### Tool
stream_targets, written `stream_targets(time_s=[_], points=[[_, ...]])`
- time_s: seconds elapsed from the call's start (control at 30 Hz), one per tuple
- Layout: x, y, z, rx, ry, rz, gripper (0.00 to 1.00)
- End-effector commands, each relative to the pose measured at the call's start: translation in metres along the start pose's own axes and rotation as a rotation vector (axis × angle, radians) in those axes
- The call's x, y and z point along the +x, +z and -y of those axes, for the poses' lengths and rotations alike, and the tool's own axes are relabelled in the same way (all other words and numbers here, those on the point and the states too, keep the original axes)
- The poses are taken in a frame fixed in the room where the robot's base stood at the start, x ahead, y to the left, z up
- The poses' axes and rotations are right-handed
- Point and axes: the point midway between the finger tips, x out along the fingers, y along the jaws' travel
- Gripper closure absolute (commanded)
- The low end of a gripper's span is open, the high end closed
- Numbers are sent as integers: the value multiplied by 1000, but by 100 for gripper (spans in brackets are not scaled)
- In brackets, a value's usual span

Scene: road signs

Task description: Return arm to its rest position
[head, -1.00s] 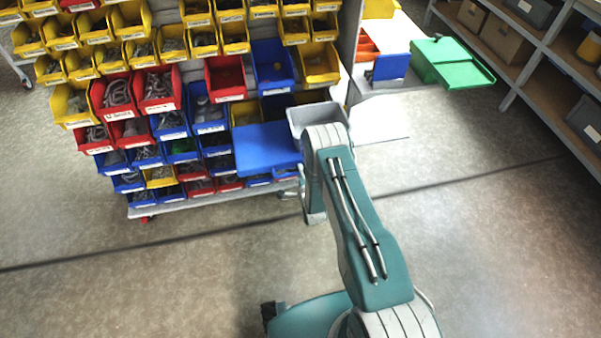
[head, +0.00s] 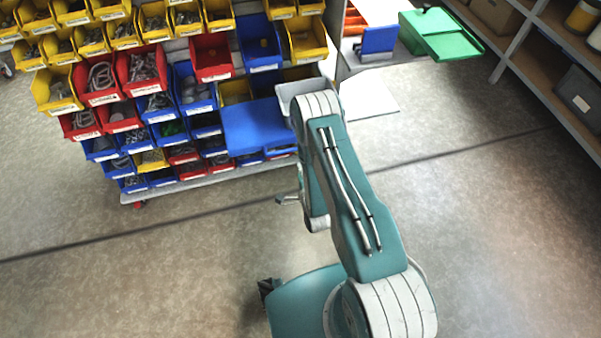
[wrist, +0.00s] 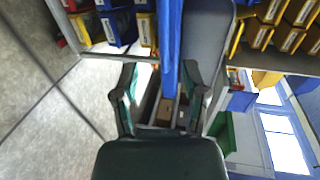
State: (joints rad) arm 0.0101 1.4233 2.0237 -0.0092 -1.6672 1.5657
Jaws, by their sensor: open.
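My gripper (wrist: 160,92) is open in the wrist view, its two dark fingers apart at either side. A blue panel edge (wrist: 171,45) shows beyond and between the fingertips; I cannot tell how far off it is. In the head view my teal arm rises from the bottom right, bends at a high elbow and hangs down in front of the bin rack. A small part of my gripper (head: 287,199) pokes out left of the wrist, over the floor; the rest is hidden by the arm.
The bin rack (head: 207,172) with red, yellow and blue bins is close beyond the arm. A blue panel (head: 255,126) and a grey bin (head: 297,90) are by my elbow. A green box (head: 440,35) is at the back right, beside shelving (head: 520,50). Floor at right is clear.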

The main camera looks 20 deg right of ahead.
Motion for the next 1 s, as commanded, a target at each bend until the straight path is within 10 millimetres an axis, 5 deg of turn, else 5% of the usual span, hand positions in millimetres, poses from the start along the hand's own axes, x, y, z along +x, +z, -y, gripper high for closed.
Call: stream_targets(time_s=[0.63,1.0], points=[[0,0,6,-11,3,0,43],[42,0,110,-254,129,17,43]])
